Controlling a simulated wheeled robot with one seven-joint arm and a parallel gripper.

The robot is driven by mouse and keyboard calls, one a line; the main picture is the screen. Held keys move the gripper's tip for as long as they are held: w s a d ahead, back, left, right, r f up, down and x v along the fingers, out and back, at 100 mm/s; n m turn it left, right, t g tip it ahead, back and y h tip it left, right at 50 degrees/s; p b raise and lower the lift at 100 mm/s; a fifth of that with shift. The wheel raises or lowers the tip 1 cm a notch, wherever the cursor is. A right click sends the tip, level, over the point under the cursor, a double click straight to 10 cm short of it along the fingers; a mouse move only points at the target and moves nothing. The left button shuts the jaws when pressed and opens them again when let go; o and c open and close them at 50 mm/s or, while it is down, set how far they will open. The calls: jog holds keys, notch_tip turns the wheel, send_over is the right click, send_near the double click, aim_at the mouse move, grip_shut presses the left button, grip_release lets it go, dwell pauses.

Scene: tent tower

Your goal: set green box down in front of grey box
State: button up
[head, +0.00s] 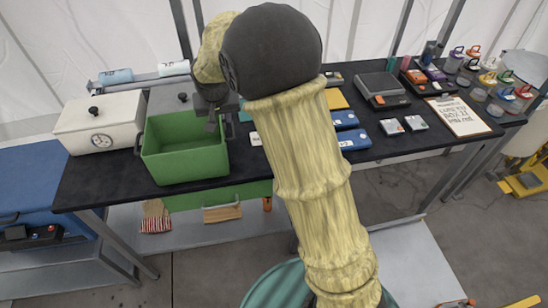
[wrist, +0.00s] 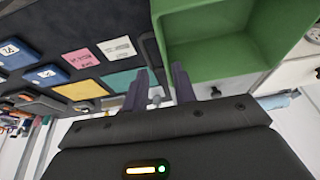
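The green box (head: 185,150) is an open, empty bin standing upright near the front edge of the black table. The grey box (head: 172,98), with a dark knob on its lid, is directly behind it, partly hidden by the green box and my arm. My gripper (head: 211,124) points down at the green box's back right corner. Whether a finger touches the rim cannot be told.
A white box with a dial (head: 100,120) stands left of the green box. Blue cases (head: 348,130), small cards, a scale (head: 380,88) and a clipboard (head: 460,115) lie to the right. My arm hides the table's middle. The table's front edge is close to the green box.

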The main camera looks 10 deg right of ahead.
jog(key=s+d+f+g, duration=0.1)
jog(key=s+d, duration=0.6)
jog(key=s, duration=0.5)
jog(key=s+d+f, duration=0.1)
jog(key=s+d, duration=0.6)
jog(key=s, duration=0.5)
jog(key=shift+s+d+f+g, duration=0.15)
jog(key=shift+f+g, duration=0.2)
jog(key=shift+g, duration=0.05)
